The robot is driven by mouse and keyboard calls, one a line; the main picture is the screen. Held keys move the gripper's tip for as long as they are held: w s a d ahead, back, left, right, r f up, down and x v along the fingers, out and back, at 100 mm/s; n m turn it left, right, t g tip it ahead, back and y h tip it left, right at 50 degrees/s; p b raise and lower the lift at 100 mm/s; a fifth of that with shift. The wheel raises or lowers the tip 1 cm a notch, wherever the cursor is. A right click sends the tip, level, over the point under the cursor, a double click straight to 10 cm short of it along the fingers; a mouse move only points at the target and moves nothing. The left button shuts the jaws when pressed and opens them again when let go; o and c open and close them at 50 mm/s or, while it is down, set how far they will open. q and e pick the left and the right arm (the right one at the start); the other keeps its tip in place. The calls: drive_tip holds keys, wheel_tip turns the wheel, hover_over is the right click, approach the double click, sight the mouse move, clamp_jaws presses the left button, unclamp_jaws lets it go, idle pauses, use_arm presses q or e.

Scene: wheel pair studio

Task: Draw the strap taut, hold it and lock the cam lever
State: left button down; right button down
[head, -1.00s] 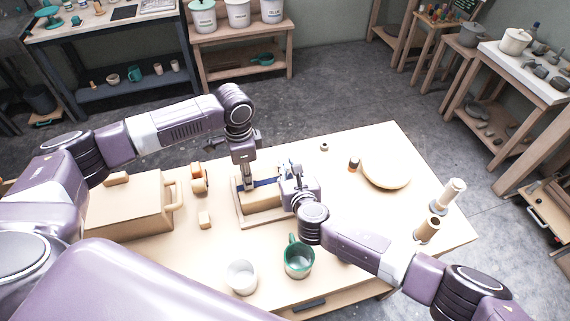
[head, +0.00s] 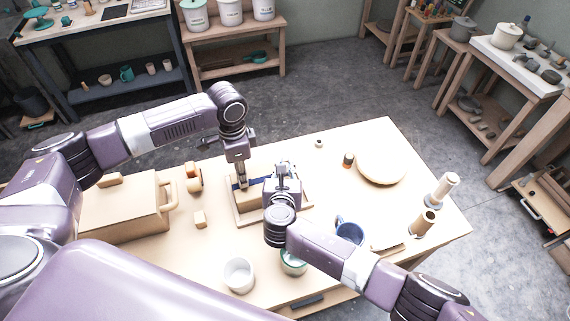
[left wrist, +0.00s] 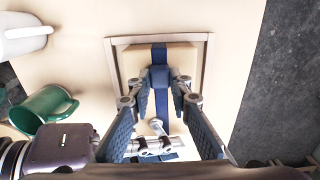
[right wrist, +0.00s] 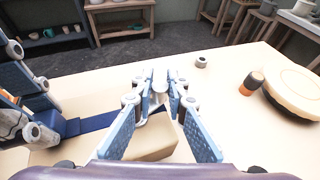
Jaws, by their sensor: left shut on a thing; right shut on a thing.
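A block (head: 250,200) lies in a shallow wooden tray (head: 236,217) on the table, with a blue strap (left wrist: 159,55) running over it. My left gripper (head: 240,184) is above the tray's left part, shut on the strap's blue tab (left wrist: 159,77). My right gripper (head: 284,172) is at the tray's right part. In the right wrist view it is shut on a pale metallic piece, apparently the cam lever (right wrist: 159,84), whose rounded end also shows in the left wrist view (left wrist: 156,126). The strap between the grippers looks straight (right wrist: 88,124). The lever's base is hidden.
A lidded box (head: 125,205) is at left; a round disc (head: 381,168) and two upright cylinders are at right.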

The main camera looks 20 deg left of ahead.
drive_tip(key=c, duration=1.9)
unclamp_jaws()
drive_tip(key=shift+c, duration=0.2)
drive_tip(key=shift+s, duration=0.1)
drive_tip(key=v, duration=1.1)
drive_tip(key=shift+s+d, duration=0.25)
drive_tip(key=shift+s, duration=0.1)
drive_tip(key=shift+o, duration=0.3)
